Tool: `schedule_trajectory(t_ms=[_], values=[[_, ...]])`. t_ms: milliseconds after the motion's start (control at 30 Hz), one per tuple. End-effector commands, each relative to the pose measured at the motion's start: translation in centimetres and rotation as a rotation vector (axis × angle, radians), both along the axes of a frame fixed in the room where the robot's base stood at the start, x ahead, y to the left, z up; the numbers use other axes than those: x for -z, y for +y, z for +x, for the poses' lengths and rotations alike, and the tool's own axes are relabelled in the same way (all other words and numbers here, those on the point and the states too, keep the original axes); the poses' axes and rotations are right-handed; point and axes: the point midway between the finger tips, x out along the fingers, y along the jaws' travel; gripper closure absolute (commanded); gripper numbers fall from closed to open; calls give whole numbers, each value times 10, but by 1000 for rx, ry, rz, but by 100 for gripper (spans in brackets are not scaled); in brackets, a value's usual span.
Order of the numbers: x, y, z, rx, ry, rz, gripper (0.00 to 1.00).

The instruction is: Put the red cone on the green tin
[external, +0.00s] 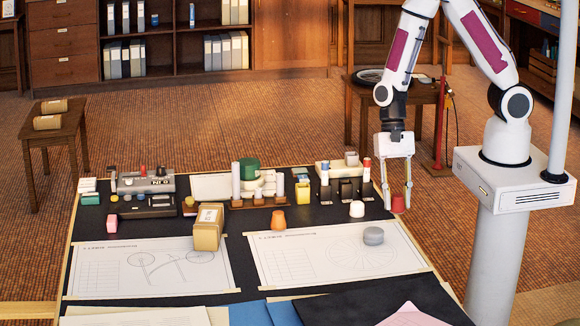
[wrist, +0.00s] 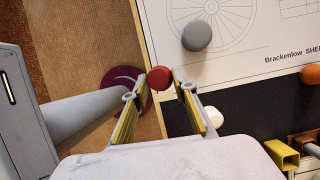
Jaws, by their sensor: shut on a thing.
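The red cone (external: 398,203) is between the fingertips of my gripper (external: 397,196), at the right edge of the drafting board. In the wrist view the red cone (wrist: 159,78) shows as a round red shape pinched between the two yellow-lined fingers. I cannot tell whether its underside touches the board. The dark green tin (external: 249,168) stands among items at the back middle of the board, well to the left of my gripper. Its lower part is partly hidden by pale cylinders.
A white dome (external: 357,209), a grey round piece (external: 373,236) and an orange cone (external: 278,220) lie left of my gripper. A wooden rack (external: 258,202) with pale posts stands before the green tin. A cardboard box (external: 208,228) is farther left. The drawing sheets are mostly clear.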

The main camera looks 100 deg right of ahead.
Motion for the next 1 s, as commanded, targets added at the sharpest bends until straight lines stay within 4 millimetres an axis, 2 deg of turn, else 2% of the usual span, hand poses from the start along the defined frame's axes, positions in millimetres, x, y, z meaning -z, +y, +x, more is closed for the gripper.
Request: schedule_trajectory(t_ms=[267,700,1000], values=[[-39,0,1,0,-7,-1,94],[-116,0,1,-1,-6,-2,94],[-152,-1,0,0,-3,-3,94]])
